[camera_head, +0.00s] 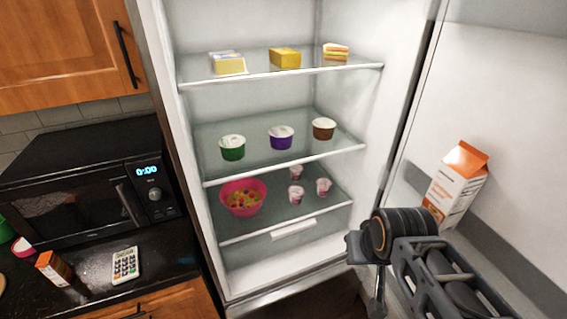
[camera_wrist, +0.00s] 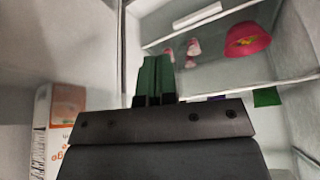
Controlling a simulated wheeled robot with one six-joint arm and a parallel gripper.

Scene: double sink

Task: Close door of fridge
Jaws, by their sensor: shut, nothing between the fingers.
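The fridge (camera_head: 250,25) stands open in the head view, with its lit shelves facing me. Its door (camera_head: 500,80) is swung wide open on the right, inner side showing. In the wrist view the door's inner side (camera_wrist: 55,40) fills the left, and the fridge interior is on the right. My gripper (camera_wrist: 154,72) is shut and empty, its green fingers pointing up in the wrist view. In the head view my arm is at lower right, in front of the door's inner side; the fingertips cannot be made out there. I see no clear contact with the door.
A carton (camera_head: 456,187) stands on the door's inner shelf, close to my arm; it also shows in the wrist view (camera_wrist: 62,120). Shelves hold a pink bowl (camera_head: 243,197) and several cups and packets. A microwave (camera_head: 80,185) stands on the left counter.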

